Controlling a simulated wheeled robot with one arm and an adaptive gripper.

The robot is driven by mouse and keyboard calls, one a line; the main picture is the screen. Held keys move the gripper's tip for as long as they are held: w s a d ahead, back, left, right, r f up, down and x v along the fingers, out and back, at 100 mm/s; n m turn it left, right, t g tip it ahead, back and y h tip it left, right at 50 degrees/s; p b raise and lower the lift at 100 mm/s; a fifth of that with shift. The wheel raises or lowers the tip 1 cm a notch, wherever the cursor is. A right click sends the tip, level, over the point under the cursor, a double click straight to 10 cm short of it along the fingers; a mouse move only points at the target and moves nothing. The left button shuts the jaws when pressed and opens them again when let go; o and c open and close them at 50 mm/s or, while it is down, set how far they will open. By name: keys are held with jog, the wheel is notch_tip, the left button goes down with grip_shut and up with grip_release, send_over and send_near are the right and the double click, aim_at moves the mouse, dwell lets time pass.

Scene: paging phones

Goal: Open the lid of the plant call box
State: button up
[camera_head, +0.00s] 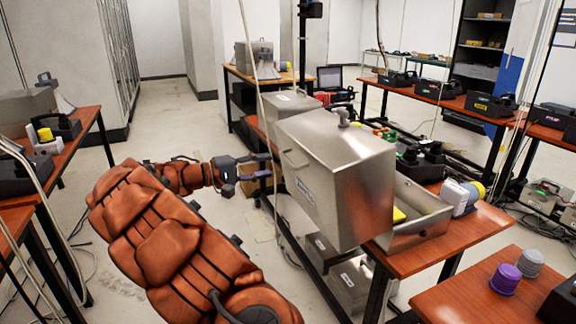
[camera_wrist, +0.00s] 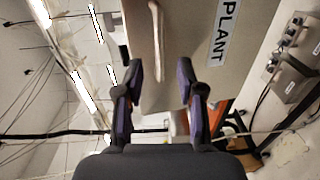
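The plant call box is a grey metal box; its deep lid (camera_head: 345,165) stands tilted and raised over the table's left edge. Its open base (camera_head: 425,222) shows at the lower right, with something yellow partly visible inside. The lid's bar handle (camera_head: 293,160) is on its left face, beside a label. In the wrist view the handle (camera_wrist: 158,40) runs up the lid face, left of the "PLANT" label (camera_wrist: 222,32). My gripper (camera_head: 266,168) is left of the lid, facing the handle. Its fingers (camera_wrist: 160,78) are apart and the handle's end lies ahead between them; I see no grasp.
The box's wooden table (camera_head: 475,235) also holds a white-and-yellow item (camera_head: 462,195) and black devices. Purple (camera_head: 505,279) and grey (camera_head: 530,262) knobs stand on a table at the lower right. Another table with equipment is at the left. Open floor lies behind my arm.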

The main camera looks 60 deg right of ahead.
aim_at(288, 159)
jog(key=p+x, duration=0.1)
jog(key=x, duration=0.7)
jog(key=shift+w+d, duration=0.1)
jog(key=shift+w, duration=0.15)
grip_shut()
dwell(0.6)
